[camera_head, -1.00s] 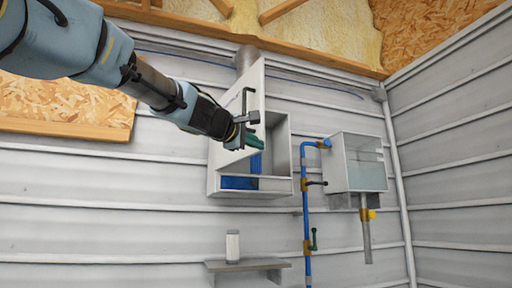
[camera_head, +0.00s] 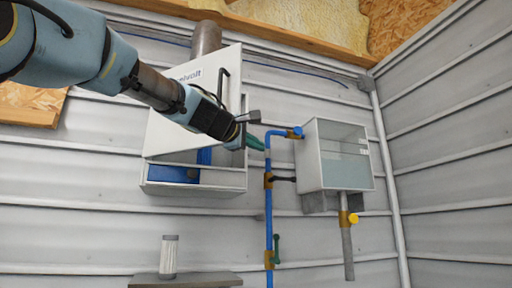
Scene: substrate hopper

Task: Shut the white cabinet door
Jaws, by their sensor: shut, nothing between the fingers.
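The white cabinet (camera_head: 215,189) hangs on the wall left of centre. Its white door (camera_head: 182,115), with printed lettering and a black bar handle (camera_head: 222,88), stands partly open. Blue contents (camera_head: 172,174) show below the door's slanted lower edge. My gripper (camera_head: 256,143), with green fingertips, is shut and empty. It appears in front of the cabinet's right side, near the door's free edge. The arm hides part of the door and its upper left. I cannot tell whether the gripper touches the door.
A blue pipe (camera_head: 269,205) with valves runs up the wall just right of the gripper. A clear-fronted box (camera_head: 336,155) hangs beyond it. Below, a small shelf (camera_head: 185,281) holds a white cylinder (camera_head: 169,257). The right wall is bare.

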